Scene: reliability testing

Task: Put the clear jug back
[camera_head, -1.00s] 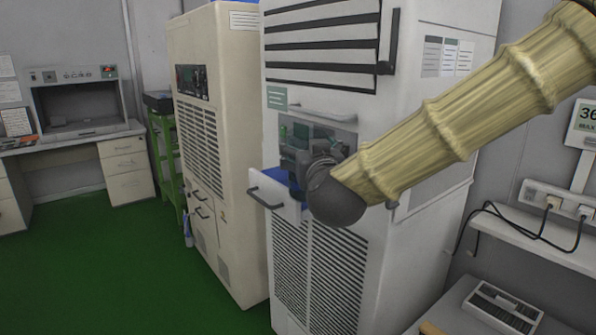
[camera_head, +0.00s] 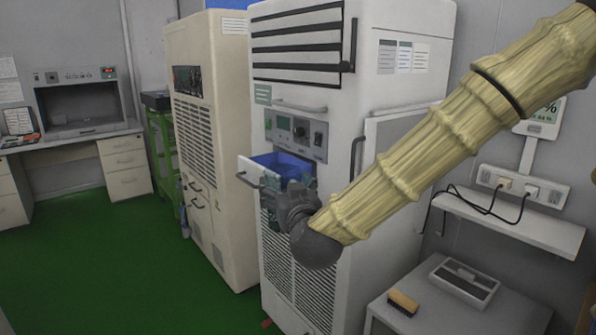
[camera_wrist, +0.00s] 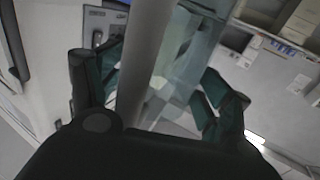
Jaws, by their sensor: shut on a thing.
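In the wrist view, a see-through pale teal body, which looks like the clear jug (camera_wrist: 188,62), shows between and beyond the dark green fingers of my gripper (camera_wrist: 155,95). The fingers are shut on it. A thick grey bar crosses in front of it; I cannot tell whether this is the jug's handle. In the head view, my gripper (camera_head: 270,188) is at the right front of an open drawer (camera_head: 250,172) with a blue inside (camera_head: 283,162), in the white cabinet (camera_head: 400,25). The jug cannot be made out clearly there.
A control panel (camera_head: 297,134) sits above the drawer. A cream cabinet (camera_head: 215,60) stands to the left. At the lower right, a grey table (camera_head: 450,318) holds a brush (camera_head: 403,303) and a grey device (camera_head: 464,282). Green floor (camera_head: 110,250) is clear at left.

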